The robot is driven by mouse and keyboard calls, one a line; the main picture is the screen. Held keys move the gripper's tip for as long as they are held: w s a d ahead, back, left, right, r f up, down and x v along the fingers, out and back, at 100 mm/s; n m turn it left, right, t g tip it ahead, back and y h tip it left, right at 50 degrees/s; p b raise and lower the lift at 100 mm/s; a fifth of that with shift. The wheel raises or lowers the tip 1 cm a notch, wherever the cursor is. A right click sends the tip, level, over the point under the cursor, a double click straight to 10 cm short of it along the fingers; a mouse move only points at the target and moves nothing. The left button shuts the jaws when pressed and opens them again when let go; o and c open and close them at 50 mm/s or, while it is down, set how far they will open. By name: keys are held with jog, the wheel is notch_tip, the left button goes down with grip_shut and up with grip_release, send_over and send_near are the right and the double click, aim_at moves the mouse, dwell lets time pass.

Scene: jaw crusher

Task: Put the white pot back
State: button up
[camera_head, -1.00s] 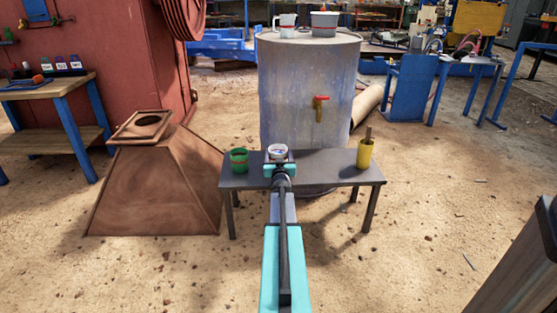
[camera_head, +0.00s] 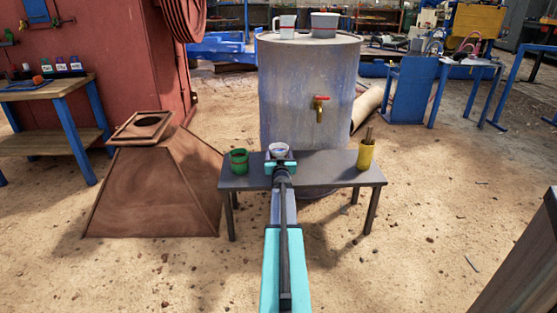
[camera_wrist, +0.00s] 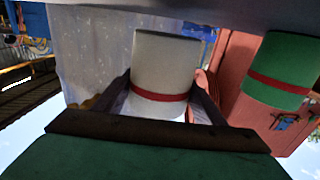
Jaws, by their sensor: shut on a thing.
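The white pot (camera_wrist: 160,65), with a red band, sits between the two fingers of my gripper (camera_wrist: 158,100) in the wrist view, which is upside down. My gripper is shut on it. In the head view the white pot (camera_head: 279,148) is seen from above, over the middle-left of the dark small table (camera_head: 320,170), with my gripper (camera_head: 281,166) at its near side. Whether its base touches the table cannot be told.
A green pot with a red band (camera_head: 238,161) stands left of the white pot. A yellow cup holding thin items (camera_head: 365,155) stands at the table's right. A large metal drum (camera_head: 300,90) with a red-handled tap rises behind. The table between is clear.

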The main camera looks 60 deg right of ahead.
jog(key=shift+f+b, duration=0.6)
jog(key=shift+f, duration=0.65)
jog(key=shift+f, duration=0.15)
jog(key=o, duration=1.5)
jog(key=shift+s+a, duration=0.1)
jog(key=p+v, duration=0.3)
jog(key=v, duration=0.8)
jog(key=shift+s+a, duration=0.2)
jog(key=shift+a, duration=0.15)
